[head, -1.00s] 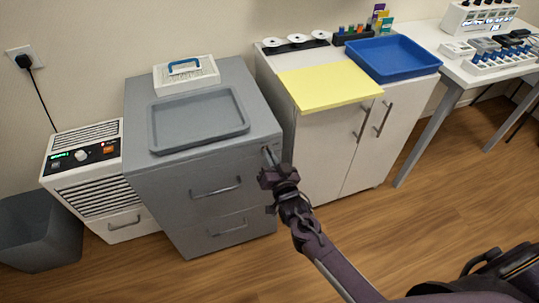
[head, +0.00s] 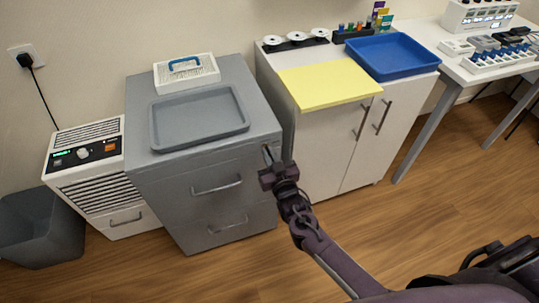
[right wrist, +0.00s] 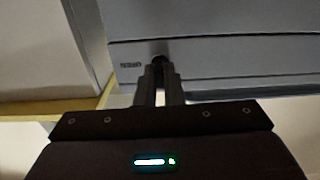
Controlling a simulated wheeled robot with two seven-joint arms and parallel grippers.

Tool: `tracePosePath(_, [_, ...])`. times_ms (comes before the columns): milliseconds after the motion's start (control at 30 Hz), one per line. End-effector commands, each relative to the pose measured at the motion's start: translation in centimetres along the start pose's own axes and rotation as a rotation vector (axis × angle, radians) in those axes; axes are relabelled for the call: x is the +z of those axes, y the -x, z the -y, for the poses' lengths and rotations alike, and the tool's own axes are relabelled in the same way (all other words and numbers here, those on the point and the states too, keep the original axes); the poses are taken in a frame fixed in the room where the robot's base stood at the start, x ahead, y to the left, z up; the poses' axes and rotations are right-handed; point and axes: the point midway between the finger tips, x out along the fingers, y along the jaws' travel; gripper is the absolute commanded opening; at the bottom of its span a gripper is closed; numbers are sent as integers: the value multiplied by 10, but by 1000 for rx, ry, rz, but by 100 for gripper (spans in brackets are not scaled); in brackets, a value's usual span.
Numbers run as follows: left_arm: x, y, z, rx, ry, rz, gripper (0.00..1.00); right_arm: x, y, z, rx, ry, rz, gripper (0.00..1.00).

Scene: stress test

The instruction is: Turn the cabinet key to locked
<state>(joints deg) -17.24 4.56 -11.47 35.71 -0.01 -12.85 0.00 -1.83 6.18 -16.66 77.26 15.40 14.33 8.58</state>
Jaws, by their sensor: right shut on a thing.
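The grey cabinet (head: 205,190) stands left of centre in the head view, with two handled drawers. My right gripper (head: 267,153) is at the upper right of its front, at the lock. In the right wrist view, the gripper's fingers (right wrist: 159,78) are close together on the small dark key (right wrist: 160,59) at the cabinet front (right wrist: 220,60). Most of the key is hidden by the fingers, so its exact angle cannot be told. An upside-down OPEN label (right wrist: 130,65) shows beside it. My left gripper is not in view.
A grey tray (head: 157,143) and a white box with a blue handle (head: 187,75) are on the cabinet top. A white cupboard (head: 325,155) with a yellow sheet (head: 330,88) and a blue tray (head: 437,63) stands close on the right. The floor in front is clear.

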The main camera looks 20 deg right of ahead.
Motion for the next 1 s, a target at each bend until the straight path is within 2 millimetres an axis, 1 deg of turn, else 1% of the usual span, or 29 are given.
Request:
tracePosePath(233, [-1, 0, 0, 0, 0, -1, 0, 1, 0, 0, 0, 2, 2, 0])
tracePosePath(267, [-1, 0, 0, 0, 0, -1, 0, 1, 0, 0, 0, 2, 2, 10])
tracePosePath(400, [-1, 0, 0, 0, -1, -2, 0, 1, 0, 0, 0, 1, 2, 28])
tracePosePath(633, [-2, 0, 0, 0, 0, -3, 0, 0, 0, 0, 0, 0, 1, 29])
tracePosePath(733, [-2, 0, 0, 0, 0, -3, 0, 1, 4, 0, 0, 0, 2, 29])
tracePosePath(867, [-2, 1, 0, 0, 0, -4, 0, 2, 20, 0, -1, 0, 3, 29])
tracePosePath(1000, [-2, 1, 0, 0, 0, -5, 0, 2, 45, 0, -1, 0, 3, 29])
